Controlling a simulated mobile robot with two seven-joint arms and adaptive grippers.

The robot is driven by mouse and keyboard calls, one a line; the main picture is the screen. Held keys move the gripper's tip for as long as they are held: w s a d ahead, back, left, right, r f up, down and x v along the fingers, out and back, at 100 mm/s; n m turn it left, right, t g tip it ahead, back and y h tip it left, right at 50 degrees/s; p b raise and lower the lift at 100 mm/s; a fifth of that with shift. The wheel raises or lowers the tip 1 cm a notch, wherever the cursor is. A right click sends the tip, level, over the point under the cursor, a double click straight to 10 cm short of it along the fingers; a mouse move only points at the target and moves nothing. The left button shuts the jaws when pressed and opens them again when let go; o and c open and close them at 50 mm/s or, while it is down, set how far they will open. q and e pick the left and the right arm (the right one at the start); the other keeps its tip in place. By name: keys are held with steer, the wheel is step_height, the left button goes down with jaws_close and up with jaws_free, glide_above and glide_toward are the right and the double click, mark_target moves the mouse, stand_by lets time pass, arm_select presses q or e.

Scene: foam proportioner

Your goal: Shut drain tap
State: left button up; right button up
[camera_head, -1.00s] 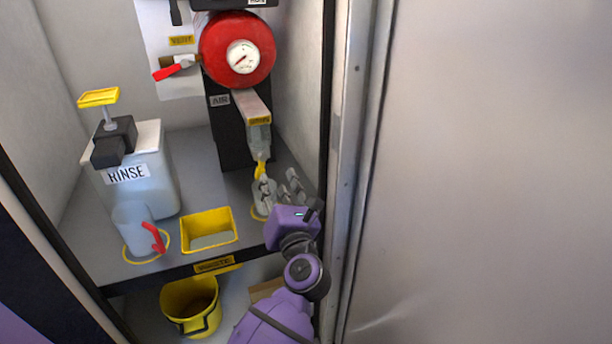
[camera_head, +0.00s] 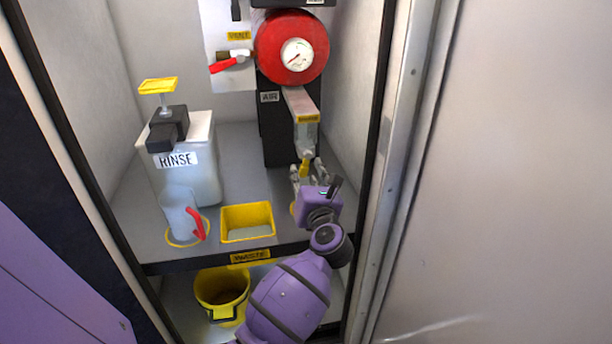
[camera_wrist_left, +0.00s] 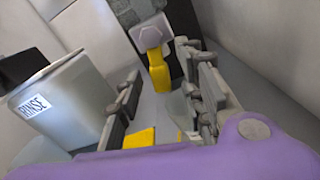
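The drain tap is a grey fitting with a hanging yellow lever (camera_head: 305,165), below the labelled grey block (camera_head: 304,105) under the red tank. My left gripper (camera_head: 309,174) is just below and in front of the lever, fingers pointing up at it. In the left wrist view the yellow lever (camera_wrist_left: 159,74) appears between the two spread fingers of the left gripper (camera_wrist_left: 160,75). The gripper looks open; I cannot tell whether it touches the lever. The hand hides most of the shelf under the tap. My right gripper is not in view.
A white RINSE container (camera_head: 205,178), a clear jug (camera_head: 178,215) with red handle and a yellow tray (camera_head: 262,222) stand on the shelf. A yellow bucket (camera_head: 208,288) is below. The cabinet side (camera_head: 372,180) stands close right of my arm. A red-handled valve (camera_head: 226,64) is on the back wall.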

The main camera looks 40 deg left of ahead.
arm_select(q)
steer(key=c, duration=0.3)
jaws_close()
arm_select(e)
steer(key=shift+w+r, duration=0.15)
